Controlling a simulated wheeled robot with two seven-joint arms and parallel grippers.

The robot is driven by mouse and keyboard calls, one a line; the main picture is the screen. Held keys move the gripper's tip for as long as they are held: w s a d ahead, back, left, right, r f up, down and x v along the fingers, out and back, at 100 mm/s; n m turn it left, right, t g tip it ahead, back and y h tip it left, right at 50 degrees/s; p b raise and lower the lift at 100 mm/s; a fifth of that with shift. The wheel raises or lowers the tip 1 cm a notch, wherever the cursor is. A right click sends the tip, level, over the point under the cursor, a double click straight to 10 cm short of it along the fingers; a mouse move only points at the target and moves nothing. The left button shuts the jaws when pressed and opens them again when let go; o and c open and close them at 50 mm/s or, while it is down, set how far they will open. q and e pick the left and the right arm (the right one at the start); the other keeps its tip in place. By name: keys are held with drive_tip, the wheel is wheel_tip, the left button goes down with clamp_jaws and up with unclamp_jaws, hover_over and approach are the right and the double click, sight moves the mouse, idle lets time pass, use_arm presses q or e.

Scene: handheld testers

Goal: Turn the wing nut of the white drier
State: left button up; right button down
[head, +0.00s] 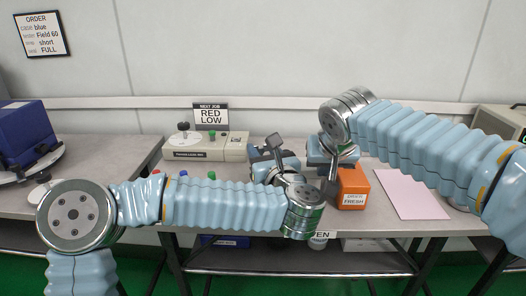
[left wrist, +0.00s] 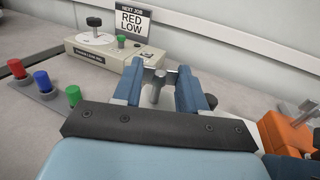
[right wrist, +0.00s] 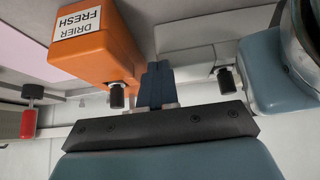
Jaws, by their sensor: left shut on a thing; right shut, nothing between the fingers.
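My left gripper (head: 273,166) is low over the table. In the left wrist view its fingers (left wrist: 158,80) close around a grey metal wing nut (left wrist: 157,90). The wing nut also shows as a grey piece (head: 272,143) above this gripper in the head view. The white drier's body is mostly hidden; a pale block (right wrist: 190,62) in the right wrist view may be part of it. My right gripper (head: 331,187) is shut and empty beside the orange drier. Its fingers (right wrist: 155,80) are pressed together in the right wrist view.
The orange drier (head: 353,190), labelled DRIER FRESH, stands close to my right gripper. A beige tester (head: 230,150) stands behind under a RED LOW sign (head: 210,115). Red, blue and green knobs (left wrist: 41,81) are at the left. A pink sheet (head: 412,193) lies at right.

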use_arm(q)
drive_tip(key=o, duration=1.1)
